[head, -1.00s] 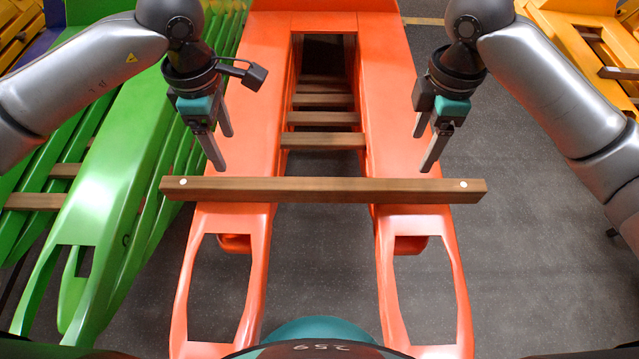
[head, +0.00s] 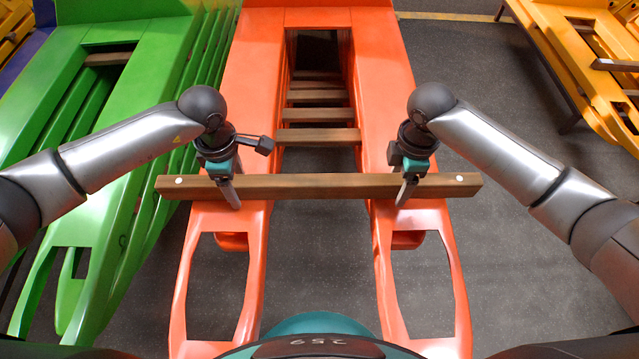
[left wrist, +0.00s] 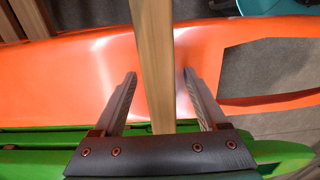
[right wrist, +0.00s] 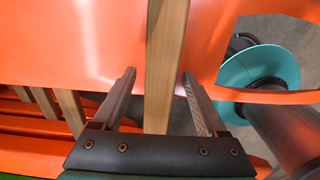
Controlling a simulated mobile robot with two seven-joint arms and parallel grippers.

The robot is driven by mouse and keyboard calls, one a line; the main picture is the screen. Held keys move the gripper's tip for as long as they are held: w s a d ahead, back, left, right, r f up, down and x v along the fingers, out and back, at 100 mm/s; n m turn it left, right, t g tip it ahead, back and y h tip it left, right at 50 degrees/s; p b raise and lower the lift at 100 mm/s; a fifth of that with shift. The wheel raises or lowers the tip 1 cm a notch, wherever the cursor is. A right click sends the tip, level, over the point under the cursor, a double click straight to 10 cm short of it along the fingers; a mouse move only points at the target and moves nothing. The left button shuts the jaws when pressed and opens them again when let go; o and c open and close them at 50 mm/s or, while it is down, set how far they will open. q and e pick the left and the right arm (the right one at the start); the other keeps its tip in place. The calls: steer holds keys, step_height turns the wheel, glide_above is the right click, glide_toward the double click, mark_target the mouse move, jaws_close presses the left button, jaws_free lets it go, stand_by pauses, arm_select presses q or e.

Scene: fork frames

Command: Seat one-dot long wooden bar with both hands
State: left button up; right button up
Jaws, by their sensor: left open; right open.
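The long wooden bar (head: 310,186) lies across both prongs of the orange fork frame (head: 258,90), with one white dot near each end. My left gripper (head: 230,194) is at the bar over the left prong. In the left wrist view its open fingers (left wrist: 158,85) stand on either side of the bar (left wrist: 153,60), with gaps on both sides. My right gripper (head: 404,192) is at the bar over the right prong. In the right wrist view its open fingers (right wrist: 158,85) also straddle the bar (right wrist: 165,50) with gaps.
Several shorter wooden bars (head: 318,136) bridge the orange frame's gap further back. A yellow frame (head: 590,70) stands at the far right. Grey floor (head: 480,100) is clear between orange and yellow.

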arm_select(q)
steer(key=shift+f, duration=0.4)
arm_select(e)
steer(key=shift+f, duration=0.4)
arm_select(q)
jaws_close()
arm_select(e)
jaws_close()
arm_select(q)
steer(key=shift+r, duration=0.1)
arm_select(e)
steer(key=shift+r, duration=0.1)
stand_by(0.4)
